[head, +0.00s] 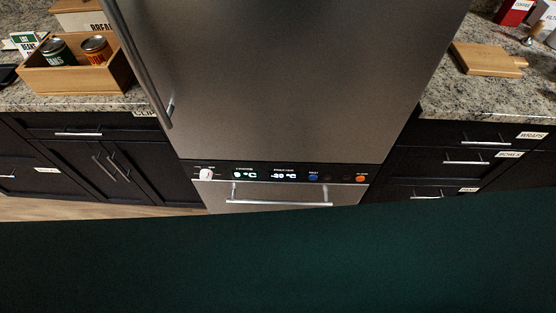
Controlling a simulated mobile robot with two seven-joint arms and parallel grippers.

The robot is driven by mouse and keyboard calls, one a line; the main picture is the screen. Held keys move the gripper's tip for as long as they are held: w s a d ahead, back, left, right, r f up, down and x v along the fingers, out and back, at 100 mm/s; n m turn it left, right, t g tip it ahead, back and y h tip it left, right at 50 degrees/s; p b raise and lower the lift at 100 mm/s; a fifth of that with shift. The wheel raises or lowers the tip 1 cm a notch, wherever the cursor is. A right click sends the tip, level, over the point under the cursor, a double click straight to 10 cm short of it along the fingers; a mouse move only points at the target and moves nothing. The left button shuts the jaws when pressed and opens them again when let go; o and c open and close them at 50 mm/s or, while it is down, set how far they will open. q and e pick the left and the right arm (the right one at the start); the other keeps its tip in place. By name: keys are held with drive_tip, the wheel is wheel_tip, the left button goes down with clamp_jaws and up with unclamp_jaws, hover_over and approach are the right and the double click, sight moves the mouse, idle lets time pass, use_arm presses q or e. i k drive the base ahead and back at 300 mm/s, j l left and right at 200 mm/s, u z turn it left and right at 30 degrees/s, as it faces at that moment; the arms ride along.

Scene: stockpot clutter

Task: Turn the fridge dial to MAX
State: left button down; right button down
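The stainless steel fridge (290,80) stands straight ahead in the head view. A dark control strip crosses it between the tall upper door and the lower drawer. A small pale dial (206,174) sits at the left end of this strip; its setting marks are too small to read. Right of it are two lit displays, the left one (245,174) in °C and the right one (285,175) in °C. A blue button (313,177) and an orange button (360,179) lie further right. Neither of my grippers is in view.
The long door handle (146,70) runs down the fridge's left side, and the drawer handle (280,202) is below the strip. Counters flank the fridge, with a wooden crate of cans (75,80) left and a cutting board (487,59) right. A dark green surface fills the bottom.

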sight(206, 175)
drive_tip(key=l+u, duration=0.15)
drive_tip(key=u, duration=0.2)
drive_tip(key=l+u, duration=0.1)
drive_tip(key=u, duration=0.2)
drive_tip(key=l+u, duration=0.15)
drive_tip(key=u, duration=0.2)
